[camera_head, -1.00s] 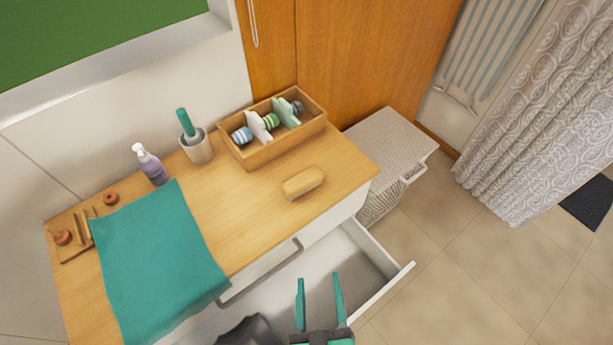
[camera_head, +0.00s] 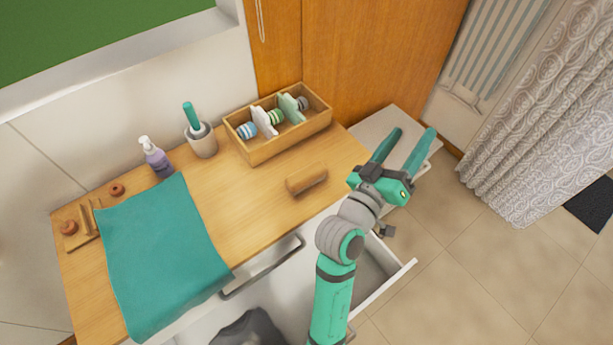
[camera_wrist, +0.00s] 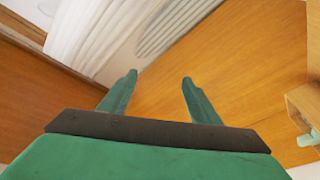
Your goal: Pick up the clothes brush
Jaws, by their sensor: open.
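The clothes brush (camera_head: 306,179), a tan wooden block with rounded ends, lies on the wooden cart top near its front right edge. My gripper (camera_head: 411,137) is open and empty, raised to the right of the brush and apart from it, with its fingers pointing up and away in the head view. In the wrist view my gripper (camera_wrist: 158,82) shows two spread green fingers with nothing between them. The brush is not in the wrist view.
A wooden box (camera_head: 262,152) of small items stands behind the brush. A cup (camera_head: 202,143), pump bottle (camera_head: 156,158) and teal cloth (camera_head: 155,255) are further left. An open drawer (camera_head: 389,293) juts from the front.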

